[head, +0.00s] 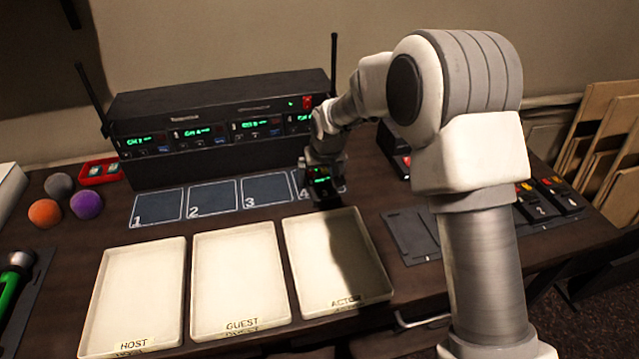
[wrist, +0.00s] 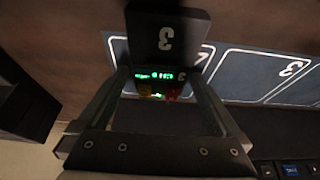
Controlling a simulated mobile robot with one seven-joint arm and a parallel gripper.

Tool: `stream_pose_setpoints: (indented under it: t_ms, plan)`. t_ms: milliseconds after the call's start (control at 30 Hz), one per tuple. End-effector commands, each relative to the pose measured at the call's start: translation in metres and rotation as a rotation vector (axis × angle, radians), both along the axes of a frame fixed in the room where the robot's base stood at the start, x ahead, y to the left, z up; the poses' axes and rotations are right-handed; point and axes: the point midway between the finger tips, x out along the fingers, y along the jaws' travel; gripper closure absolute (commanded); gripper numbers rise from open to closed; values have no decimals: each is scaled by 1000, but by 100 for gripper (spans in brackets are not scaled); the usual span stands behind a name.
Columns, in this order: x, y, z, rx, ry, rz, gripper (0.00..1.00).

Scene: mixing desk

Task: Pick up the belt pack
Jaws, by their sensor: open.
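The belt pack (wrist: 168,38) is black with a white 3 on its face and a lit green display at its end. In the wrist view it lies between the two fingers of my gripper (wrist: 160,88), which is open around it. I cannot tell whether the fingers touch it. In the head view the belt pack (head: 321,184) shows as a dark block with green text under my gripper (head: 325,160), near the square marked 4 and behind the ACTOR tray. My wrist hides part of it and its contact with the desk.
HOST (head: 135,297), GUEST (head: 240,283) and ACTOR (head: 337,262) trays stand empty in front. A receiver rack (head: 215,155) with two antennas stands behind the numbered squares (head: 212,196). More packs (head: 548,197) sit at right; coloured balls (head: 45,212) lie at left.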

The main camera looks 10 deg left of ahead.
Motion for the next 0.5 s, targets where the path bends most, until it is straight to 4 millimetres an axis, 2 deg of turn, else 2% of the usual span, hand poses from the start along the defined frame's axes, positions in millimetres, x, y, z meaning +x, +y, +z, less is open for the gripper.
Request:
stream_pose_setpoints:
  t_ms: [33, 67, 500]
  plan:
    - [0, 0, 0, 0, 0, 0, 4]
    - [0, 0, 0, 0, 0, 0, 9]
    - [0, 0, 1, 0, -1, 0, 88]
